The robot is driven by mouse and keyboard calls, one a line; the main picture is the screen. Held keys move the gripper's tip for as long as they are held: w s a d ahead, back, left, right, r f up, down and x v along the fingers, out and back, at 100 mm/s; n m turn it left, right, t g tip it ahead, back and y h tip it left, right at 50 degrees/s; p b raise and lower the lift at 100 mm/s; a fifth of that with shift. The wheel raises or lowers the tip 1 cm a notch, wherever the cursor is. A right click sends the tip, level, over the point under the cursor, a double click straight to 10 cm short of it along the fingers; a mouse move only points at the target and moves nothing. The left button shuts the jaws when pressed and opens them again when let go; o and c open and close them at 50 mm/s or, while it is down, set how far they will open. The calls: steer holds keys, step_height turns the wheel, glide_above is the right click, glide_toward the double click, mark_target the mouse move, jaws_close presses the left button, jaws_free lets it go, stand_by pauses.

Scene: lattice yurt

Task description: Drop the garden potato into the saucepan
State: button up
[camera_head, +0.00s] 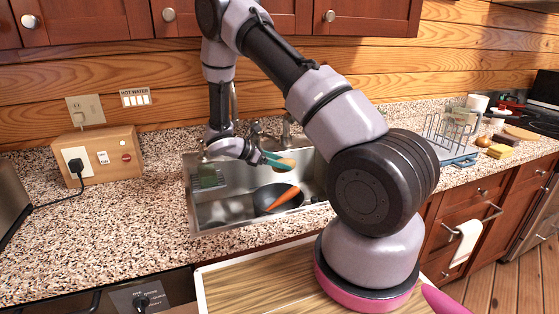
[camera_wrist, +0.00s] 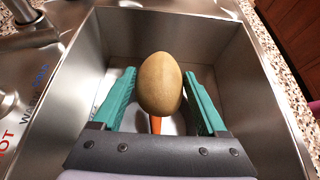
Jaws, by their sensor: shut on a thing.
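My gripper (camera_head: 272,158) is over the sink, its teal fingers shut on the potato. The tan, oval potato (camera_wrist: 160,84) is between the fingers in the wrist view and shows at the fingertips in the head view (camera_head: 283,164). The dark saucepan (camera_head: 264,195) is down in the sink, below my gripper, with an orange carrot (camera_head: 285,198) lying across it. The potato is held clear above the saucepan. In the wrist view, the potato covers most of the carrot (camera_wrist: 156,125), and I cannot make out the saucepan there.
The steel sink (camera_head: 210,213) has upright walls around the saucepan. A green sponge-like thing (camera_head: 207,177) is at its left side and a faucet (camera_head: 286,130) behind. A wooden box with a plug (camera_head: 103,158) stands left. A dish rack (camera_head: 450,140) stands right. The left counter front is clear.

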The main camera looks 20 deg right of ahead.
steer(key=shift+f, duration=2.45)
steer(key=o, duration=1.4)
steer(key=v, duration=1)
steer(key=shift+a+r, duration=0.2)
steer(key=shift+a, duration=0.15)
